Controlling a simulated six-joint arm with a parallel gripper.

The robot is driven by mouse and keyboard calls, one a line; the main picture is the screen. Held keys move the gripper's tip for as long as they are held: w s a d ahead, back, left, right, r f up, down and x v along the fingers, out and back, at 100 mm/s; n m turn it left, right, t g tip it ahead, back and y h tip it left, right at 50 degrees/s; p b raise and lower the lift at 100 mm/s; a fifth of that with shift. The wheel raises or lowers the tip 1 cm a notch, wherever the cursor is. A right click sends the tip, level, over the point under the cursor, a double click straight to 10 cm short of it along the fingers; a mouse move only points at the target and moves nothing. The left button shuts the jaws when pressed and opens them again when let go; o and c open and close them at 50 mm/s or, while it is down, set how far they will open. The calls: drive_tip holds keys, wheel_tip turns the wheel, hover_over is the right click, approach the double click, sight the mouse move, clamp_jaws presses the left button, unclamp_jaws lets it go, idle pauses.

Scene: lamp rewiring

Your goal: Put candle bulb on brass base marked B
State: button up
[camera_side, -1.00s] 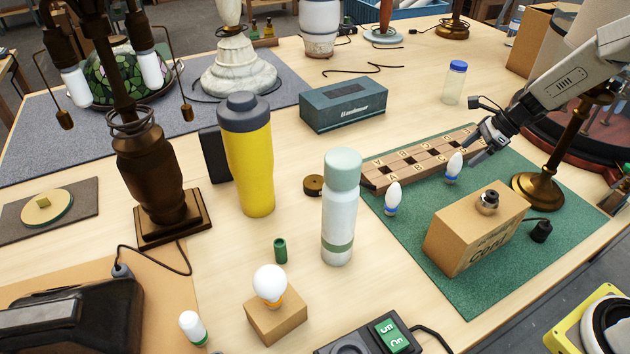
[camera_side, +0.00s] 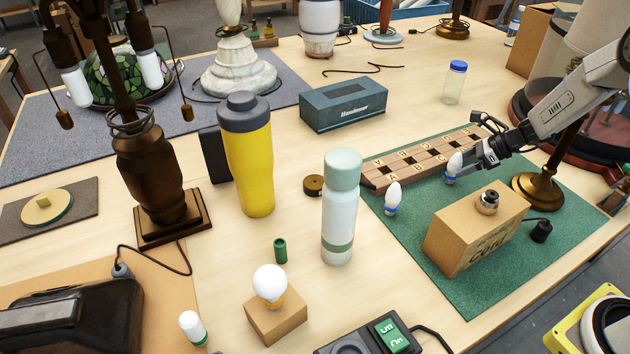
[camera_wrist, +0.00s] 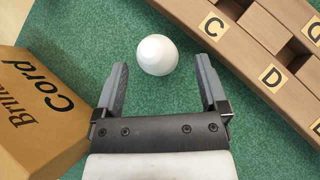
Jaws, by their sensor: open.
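One white candle bulb with a blue band (camera_side: 454,167) stands upright on the green mat, beside the lettered wooden rack (camera_side: 372,185). A second, similar bulb (camera_side: 393,197) stands to its left. My gripper (camera_side: 468,168) is open, low over the mat and right beside the first bulb. In the wrist view, a white bulb (camera_wrist: 157,54) lies at the gap between my open fingertips (camera_wrist: 161,64), seen from above; contact cannot be told. The rack carries letter labels, C and D clearest in the wrist view. I cannot make out a brass base marked B.
A cardboard box (camera_side: 462,240) with a metal socket (camera_side: 487,203) on top stands close in front of my gripper. A brass lamp stand (camera_side: 540,188) is to the right. A pale bottle (camera_side: 340,220) stands left of the green mat (camera_side: 480,295).

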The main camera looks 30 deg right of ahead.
drive_tip(key=shift+x, duration=1.35)
clamp_jaws()
